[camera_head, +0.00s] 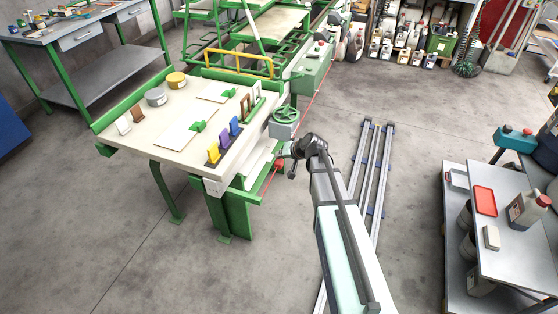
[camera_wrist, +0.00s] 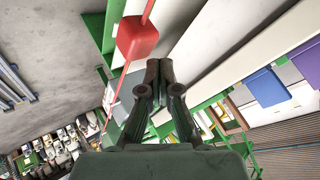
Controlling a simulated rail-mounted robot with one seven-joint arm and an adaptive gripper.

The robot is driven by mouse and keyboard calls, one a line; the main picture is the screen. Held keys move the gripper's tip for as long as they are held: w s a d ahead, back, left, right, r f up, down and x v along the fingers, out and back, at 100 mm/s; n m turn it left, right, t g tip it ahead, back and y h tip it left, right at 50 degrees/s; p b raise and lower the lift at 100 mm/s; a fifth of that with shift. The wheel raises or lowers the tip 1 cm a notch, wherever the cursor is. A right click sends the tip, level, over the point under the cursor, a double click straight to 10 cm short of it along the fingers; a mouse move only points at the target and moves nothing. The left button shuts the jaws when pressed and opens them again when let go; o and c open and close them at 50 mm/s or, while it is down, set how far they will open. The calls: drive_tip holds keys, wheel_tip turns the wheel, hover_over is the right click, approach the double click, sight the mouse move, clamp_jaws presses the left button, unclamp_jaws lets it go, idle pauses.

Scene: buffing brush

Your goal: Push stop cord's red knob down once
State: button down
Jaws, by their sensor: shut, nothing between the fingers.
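The stop cord's red knob (camera_head: 278,164) shows beside the green-legged bench in the head view, close to my gripper (camera_head: 285,154). In the wrist view the red knob (camera_wrist: 138,38) is a blocky piece threaded on the thin red cord (camera_wrist: 112,103). My gripper (camera_wrist: 158,70) is shut and empty there, its fingertips just right of the knob and a little below it in the picture. I cannot tell whether they touch it. In the head view the cord (camera_head: 308,97) runs along the green machine's side.
The bench top (camera_head: 180,138) holds colored holders and round tins left of my arm. A green handwheel (camera_head: 285,115) stands close above my gripper. Metal rails (camera_head: 375,170) lie on the floor to the right. A grey cart (camera_head: 510,240) stands at far right.

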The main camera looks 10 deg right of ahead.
sight(280, 161)
drive_tip(key=shift+r, duration=0.15)
drive_tip(key=shift+r+p, duration=1.05)
drive_tip(key=shift+r, duration=1.45)
